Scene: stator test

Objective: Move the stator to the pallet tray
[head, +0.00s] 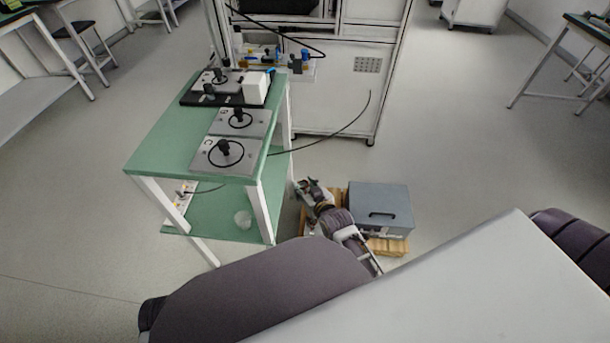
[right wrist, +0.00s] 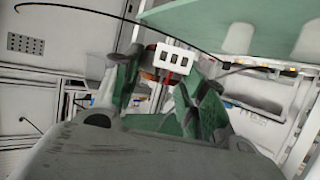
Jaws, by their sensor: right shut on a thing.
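My right gripper (head: 306,184) is low beside the green cart, at the left edge of a wooden pallet (head: 387,247). In the head view the held piece is too small to make out. A grey case with a black handle (head: 381,207) stands on the pallet. A separate tray on the pallet cannot be made out. My left gripper is not in view.
The green cart (head: 165,146) carries plates with black rings (head: 224,154) and a white box (head: 256,88). A dark cable (head: 335,132) hangs behind. Floor right of the pallet is clear.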

